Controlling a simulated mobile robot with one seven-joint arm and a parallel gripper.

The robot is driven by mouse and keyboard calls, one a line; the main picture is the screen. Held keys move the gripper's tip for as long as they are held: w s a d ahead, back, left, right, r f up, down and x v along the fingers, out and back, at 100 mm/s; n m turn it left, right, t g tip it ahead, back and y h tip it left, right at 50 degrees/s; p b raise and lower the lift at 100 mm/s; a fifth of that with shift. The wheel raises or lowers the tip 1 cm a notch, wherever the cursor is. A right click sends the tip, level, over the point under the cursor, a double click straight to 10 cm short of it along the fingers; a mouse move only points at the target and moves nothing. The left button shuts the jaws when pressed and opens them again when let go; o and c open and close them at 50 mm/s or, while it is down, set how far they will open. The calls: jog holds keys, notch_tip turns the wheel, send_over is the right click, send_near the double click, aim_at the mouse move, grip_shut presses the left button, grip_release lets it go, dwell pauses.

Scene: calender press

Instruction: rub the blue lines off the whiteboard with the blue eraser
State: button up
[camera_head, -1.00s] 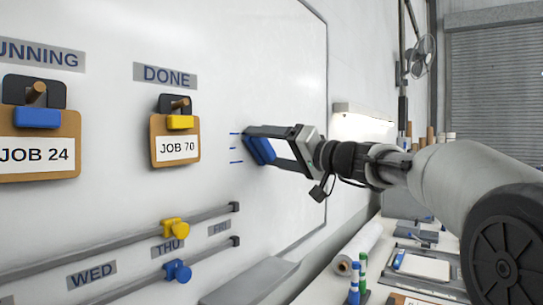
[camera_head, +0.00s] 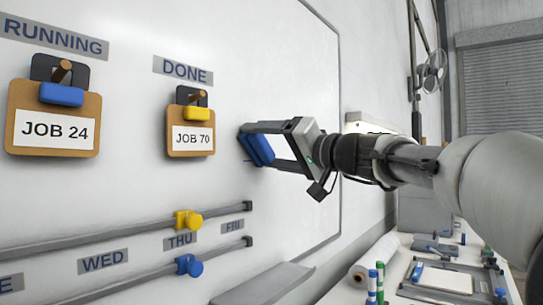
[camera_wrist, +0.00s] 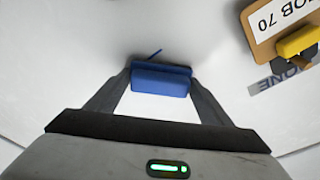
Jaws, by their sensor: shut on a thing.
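My gripper (camera_head: 262,146) is shut on the blue eraser (camera_head: 258,151), its two fingers at the eraser's ends. The eraser is at the whiteboard (camera_head: 290,70), right of the DONE board, and appears to touch the surface. In the wrist view the eraser (camera_wrist: 162,80) lies across between the fingers. One short slanted blue line (camera_wrist: 154,53) shows on the board just beyond its upper edge.
A clipboard reading JOB 70 (camera_head: 192,138) hangs left of the gripper, with JOB 24 (camera_head: 55,132) farther left. Below are rails with a yellow clip (camera_head: 187,219) and a blue clip (camera_head: 188,265). A grey ledge (camera_head: 265,284) juts out below. The board right of JOB 70 is otherwise bare.

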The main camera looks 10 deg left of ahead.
aim_at(255, 137)
jog(key=shift+s+a+f+b, duration=0.1)
jog(key=shift+s+a+b, duration=0.15)
jog(key=shift+s+b, duration=0.3)
jog(key=shift+s+a+r+b, duration=0.1)
jog(key=shift+s+a+b, duration=0.2)
jog(key=shift+s, duration=0.35)
jog(key=shift+s+a+f+b, duration=0.1)
jog(key=shift+s+a+b, duration=0.1)
jog(key=shift+s+b, duration=0.35)
jog(key=shift+r+p, duration=0.8)
jog(key=shift+r, duration=0.3)
jog(key=shift+w+d+p, duration=0.15)
jog(key=shift+w+d, duration=0.3)
jog(key=shift+w, duration=0.6)
jog(key=shift+w+d+p, duration=0.2)
jog(key=shift+w+d, duration=0.25)
jog(key=shift+w, duration=0.55)
jog(key=shift+w+d+p, duration=0.15)
jog(key=shift+w+d, duration=0.3)
jog(key=shift+w, duration=0.6)
jog(key=shift+w+d+p, duration=0.4)
jog(key=shift+w+p, duration=0.1)
jog(key=shift+w, duration=0.55)
jog(key=shift+w+d+p, duration=0.45)
jog(key=shift+w+p, duration=0.1)
jog(key=shift+w, duration=0.45)
jog(key=shift+w+d+p, duration=0.4)
jog(key=shift+w+p, duration=0.1)
jog(key=shift+w, duration=0.55)
jog(key=shift+f, duration=0.1)
